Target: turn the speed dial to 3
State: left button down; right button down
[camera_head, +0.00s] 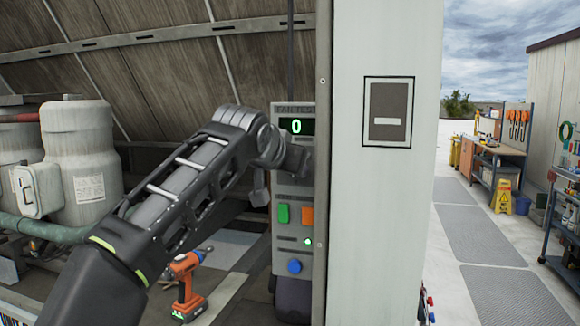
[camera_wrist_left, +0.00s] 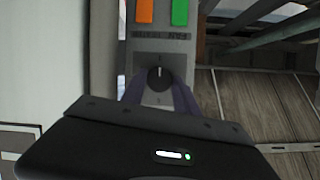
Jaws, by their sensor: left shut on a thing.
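The fan test panel (camera_head: 293,250) is a grey upright box with a green display (camera_head: 296,126) that reads 0. The speed dial (camera_wrist_left: 159,78) is a small dark round knob with a light mark, seen in the left wrist view. In the head view my wrist and gripper hide it. My left gripper (camera_wrist_left: 160,90) reaches the panel below the display, with one finger on each side of the dial, shut on it. The gripper also shows in the head view (camera_head: 298,160). My right gripper is in neither view.
Below the dial are a green button (camera_head: 283,214), an orange button (camera_head: 307,215), a lit green lamp (camera_head: 308,241) and a blue knob (camera_head: 294,266). A pale pillar (camera_head: 385,220) stands close right of the panel. An orange drill (camera_head: 186,285) stands at lower left.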

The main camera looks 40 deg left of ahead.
pick_arm(q)
jog(key=c, duration=0.9)
grip_release()
jog(key=b+v, duration=0.1)
jog(key=v, duration=0.6)
jog(key=shift+s+d+r, duration=0.1)
jog(key=shift+s+d, duration=0.05)
jog(key=shift+s, duration=0.2)
